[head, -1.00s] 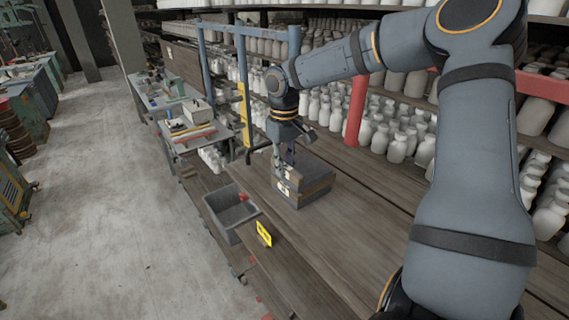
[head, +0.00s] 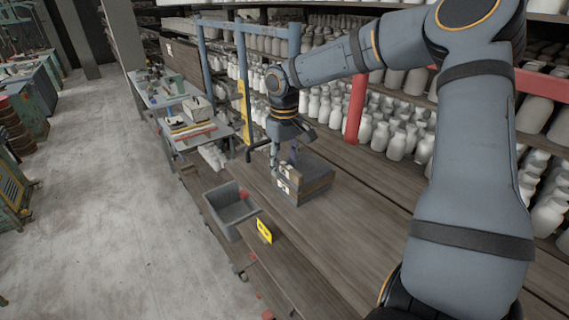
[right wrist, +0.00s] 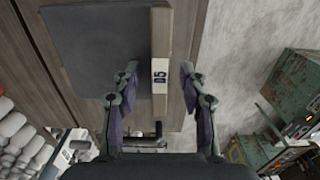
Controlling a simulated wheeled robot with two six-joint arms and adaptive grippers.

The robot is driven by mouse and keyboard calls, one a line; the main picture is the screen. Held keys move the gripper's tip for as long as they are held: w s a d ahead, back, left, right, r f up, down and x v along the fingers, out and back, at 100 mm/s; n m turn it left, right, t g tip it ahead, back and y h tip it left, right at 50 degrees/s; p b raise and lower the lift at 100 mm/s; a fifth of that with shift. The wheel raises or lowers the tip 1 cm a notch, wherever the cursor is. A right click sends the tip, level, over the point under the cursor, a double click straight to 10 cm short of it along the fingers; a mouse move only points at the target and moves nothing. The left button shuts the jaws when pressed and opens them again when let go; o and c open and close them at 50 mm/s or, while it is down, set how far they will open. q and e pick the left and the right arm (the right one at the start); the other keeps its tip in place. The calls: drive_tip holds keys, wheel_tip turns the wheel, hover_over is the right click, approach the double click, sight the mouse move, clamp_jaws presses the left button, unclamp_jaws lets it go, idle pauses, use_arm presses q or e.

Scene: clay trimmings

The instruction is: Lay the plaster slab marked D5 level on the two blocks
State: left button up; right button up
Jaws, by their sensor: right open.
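The plaster slab marked D5 (right wrist: 103,45) has a dark grey face and a pale brown edge carrying the D5 label in the right wrist view. In the head view the slab (head: 312,168) is the top of a small stack on the wooden bench. My right gripper (head: 283,160) is at the stack's near left end. In the right wrist view my right gripper (right wrist: 159,78) is open, with one finger over the grey face and the other beyond the labelled edge. I cannot make out the two blocks separately. My left gripper is out of view.
A grey bin (head: 232,212) and a yellow sign (head: 264,230) are at the bench's front edge. A blue frame post (head: 243,85) and a red post (head: 356,110) stand behind. White bottles (head: 400,135) fill the shelves. The bench right of the stack is clear.

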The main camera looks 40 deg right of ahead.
wheel_tip(320, 180, up, 8)
drive_tip(key=shift+f, duration=0.2)
drive_tip(key=shift+f, duration=0.1)
idle(0.3)
